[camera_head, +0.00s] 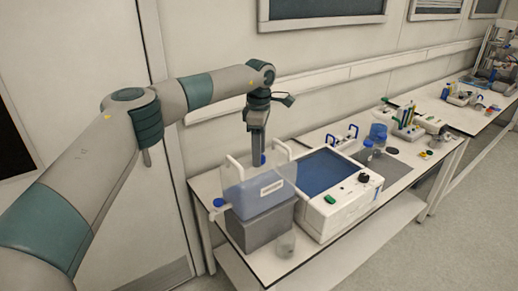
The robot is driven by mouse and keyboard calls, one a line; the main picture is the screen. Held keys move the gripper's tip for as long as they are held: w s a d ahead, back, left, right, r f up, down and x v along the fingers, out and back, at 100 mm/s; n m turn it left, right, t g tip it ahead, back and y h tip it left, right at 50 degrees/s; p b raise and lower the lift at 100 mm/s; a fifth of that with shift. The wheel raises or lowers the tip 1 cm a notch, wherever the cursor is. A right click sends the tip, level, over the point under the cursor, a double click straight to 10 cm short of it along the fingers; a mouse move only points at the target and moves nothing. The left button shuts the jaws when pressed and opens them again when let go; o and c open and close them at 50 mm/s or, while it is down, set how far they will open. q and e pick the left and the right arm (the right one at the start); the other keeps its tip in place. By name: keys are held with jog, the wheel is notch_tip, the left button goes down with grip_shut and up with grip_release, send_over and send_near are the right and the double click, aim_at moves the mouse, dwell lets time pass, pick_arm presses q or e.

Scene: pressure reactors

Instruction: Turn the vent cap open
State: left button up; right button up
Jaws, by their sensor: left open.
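A translucent bluish container (262,192) with white handles and a white label stands on a grey block at the left end of the bench. A small blue cap (263,159) shows at its top, partly hidden by my left gripper; I take it for the vent cap. A second blue cap (218,202) sits on the spout at the container's left side. My left gripper (256,155) points down at the container's top, right beside the top blue cap. It is open; whether its fingers touch or straddle the cap cannot be told. My right gripper is out of view.
A white instrument (345,212) with a blue panel stands right of the container. A small clear beaker (286,245) stands in front of the grey block (258,232). The container's white handles (235,168) rise near my gripper.

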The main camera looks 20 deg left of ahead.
pick_arm(q)
jog(key=shift+f, duration=0.3)
jog(key=shift+c, duration=0.2)
jog(key=c, duration=1)
